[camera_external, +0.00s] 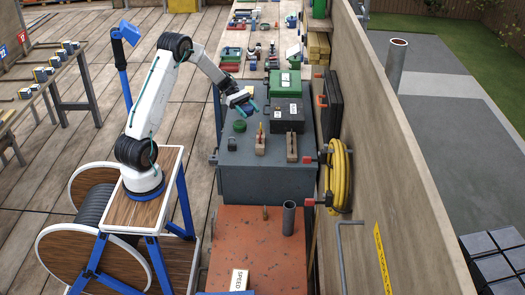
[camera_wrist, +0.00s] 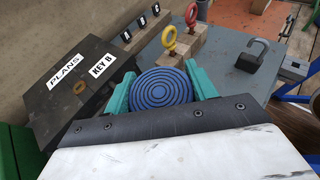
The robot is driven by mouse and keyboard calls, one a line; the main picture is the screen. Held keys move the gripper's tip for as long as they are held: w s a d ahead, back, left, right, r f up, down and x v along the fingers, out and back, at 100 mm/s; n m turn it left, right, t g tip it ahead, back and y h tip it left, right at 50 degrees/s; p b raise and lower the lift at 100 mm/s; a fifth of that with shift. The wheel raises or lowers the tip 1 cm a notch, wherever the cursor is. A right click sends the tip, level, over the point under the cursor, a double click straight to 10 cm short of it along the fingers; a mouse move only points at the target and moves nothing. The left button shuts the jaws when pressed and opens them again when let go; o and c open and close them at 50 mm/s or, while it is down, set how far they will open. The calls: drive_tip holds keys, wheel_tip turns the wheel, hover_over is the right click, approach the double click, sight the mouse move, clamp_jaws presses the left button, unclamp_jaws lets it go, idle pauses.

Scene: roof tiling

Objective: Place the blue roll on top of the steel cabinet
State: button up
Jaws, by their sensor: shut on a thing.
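The blue roll (camera_wrist: 158,90) shows its round end with dark concentric rings in the wrist view. It sits between the two teal fingers of my gripper (camera_wrist: 160,92), which is shut on it. In the external view my gripper (camera_external: 246,104) is over the far left part of the grey steel cabinet (camera_external: 262,182), left of a black box. The roll is hard to make out there, and I cannot tell whether it touches the cabinet top. The cabinet top also shows in the wrist view (camera_wrist: 222,62).
A green box (camera_external: 284,84) is behind. A wall with a yellow hose (camera_external: 338,178) bounds the right.

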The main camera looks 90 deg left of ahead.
drive_tip(key=s+a+n+t+y, duration=0.35)
drive_tip(key=a+n+y, duration=0.25)
drive_tip(key=a, duration=0.3)
drive_tip(key=f, duration=0.8)
drive_tip(key=shift+w, duration=0.35)
drive_tip(key=shift+f, duration=0.2)
drive_tip(key=o, duration=0.8)
drive_tip(key=shift+f, duration=0.1)
drive_tip(key=shift+c, duration=0.2)
